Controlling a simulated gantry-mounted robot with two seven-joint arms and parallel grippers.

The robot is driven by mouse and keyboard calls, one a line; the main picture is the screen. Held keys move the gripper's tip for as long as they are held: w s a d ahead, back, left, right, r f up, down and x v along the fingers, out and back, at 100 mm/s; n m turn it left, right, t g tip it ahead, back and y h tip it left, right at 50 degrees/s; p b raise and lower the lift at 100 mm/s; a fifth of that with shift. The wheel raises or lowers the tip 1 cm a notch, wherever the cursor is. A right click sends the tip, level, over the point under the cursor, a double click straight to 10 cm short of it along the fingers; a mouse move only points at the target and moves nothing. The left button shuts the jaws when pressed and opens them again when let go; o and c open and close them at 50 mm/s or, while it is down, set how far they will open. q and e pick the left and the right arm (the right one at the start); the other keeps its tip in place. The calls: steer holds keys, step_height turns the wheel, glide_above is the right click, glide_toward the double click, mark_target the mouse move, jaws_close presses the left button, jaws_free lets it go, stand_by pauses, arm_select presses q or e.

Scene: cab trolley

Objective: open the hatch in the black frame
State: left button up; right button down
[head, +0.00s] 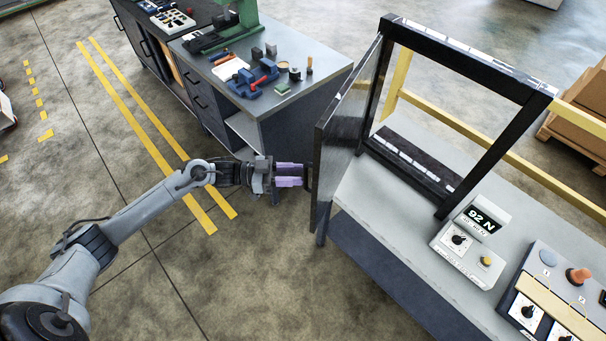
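The black frame (470,68) stands upright on the grey bench at the right. Its hatch (343,130), a dark glossy panel, is swung well out from the frame's left side, leaving a wide opening. A dark handle (309,178) shows on the hatch's left face. My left gripper (302,175) is level with this handle, its purple fingers pointing right at it. The fingers are apart with a gap between them, and their tips are at or just short of the handle; contact is not clear. My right gripper is out of view.
A grey control box reading 92 N (470,240) and a panel with knobs (550,300) sit on the bench (385,225). A workbench (315,85) with tools stands behind my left gripper. A yellow rail (470,130) runs behind the frame.

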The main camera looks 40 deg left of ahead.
arm_select(q)
steer(key=v, duration=0.7)
steer(key=shift+a+b, duration=0.2)
steer(key=shift+b, duration=0.25)
steer(key=shift+s+r, duration=0.1)
